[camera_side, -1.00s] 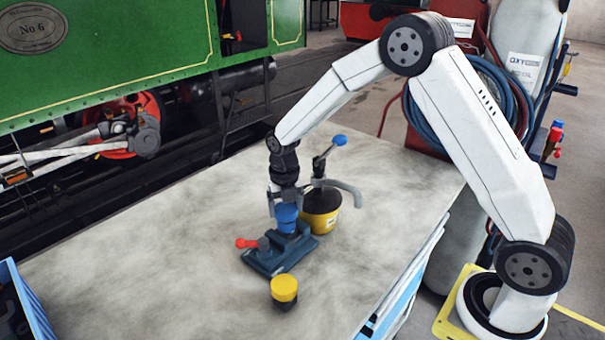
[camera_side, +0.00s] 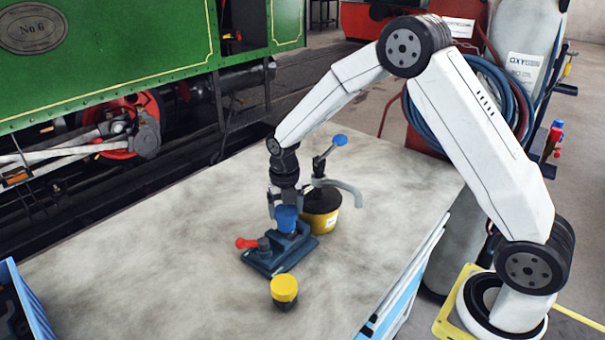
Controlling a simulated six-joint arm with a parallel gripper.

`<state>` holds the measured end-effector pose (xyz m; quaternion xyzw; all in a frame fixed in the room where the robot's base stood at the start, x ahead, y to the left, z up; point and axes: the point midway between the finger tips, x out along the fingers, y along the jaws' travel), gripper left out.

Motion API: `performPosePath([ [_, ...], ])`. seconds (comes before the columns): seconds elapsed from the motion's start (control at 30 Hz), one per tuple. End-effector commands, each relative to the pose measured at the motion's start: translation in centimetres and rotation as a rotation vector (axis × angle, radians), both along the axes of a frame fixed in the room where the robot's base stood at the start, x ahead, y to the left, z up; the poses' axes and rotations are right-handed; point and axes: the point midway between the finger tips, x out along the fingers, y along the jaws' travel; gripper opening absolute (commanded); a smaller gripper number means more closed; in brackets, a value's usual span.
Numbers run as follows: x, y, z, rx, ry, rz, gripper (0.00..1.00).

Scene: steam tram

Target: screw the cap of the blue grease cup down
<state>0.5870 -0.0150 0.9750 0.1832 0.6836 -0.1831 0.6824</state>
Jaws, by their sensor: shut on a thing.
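The blue grease cup's cap (camera_side: 286,219) stands upright at the back part of a dark blue-grey vise (camera_side: 270,260) with a red-ended handle. My gripper (camera_side: 284,210) points straight down from above and is shut on the blue cap, one finger on each side. The cup's lower body is hidden between the vise jaws and the cap. A second grease cup with a yellow cap (camera_side: 284,288) stands apart on the table, in front of the vise.
A yellow and black grease pot (camera_side: 320,212) with a blue-knobbed lever and a grey curved spout stands close behind my gripper. A blue crate (camera_side: 32,308) is at the table's left corner. The left part of the worktable (camera_side: 140,240) is clear.

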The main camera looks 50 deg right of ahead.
Motion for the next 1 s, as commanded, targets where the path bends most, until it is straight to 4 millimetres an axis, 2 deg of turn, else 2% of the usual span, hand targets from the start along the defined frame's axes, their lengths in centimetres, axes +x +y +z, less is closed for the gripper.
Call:
performPosePath([
  [1.0, 0.02, 0.00, -0.72, 0.000, 0.000, 0.000, 0.27],
])
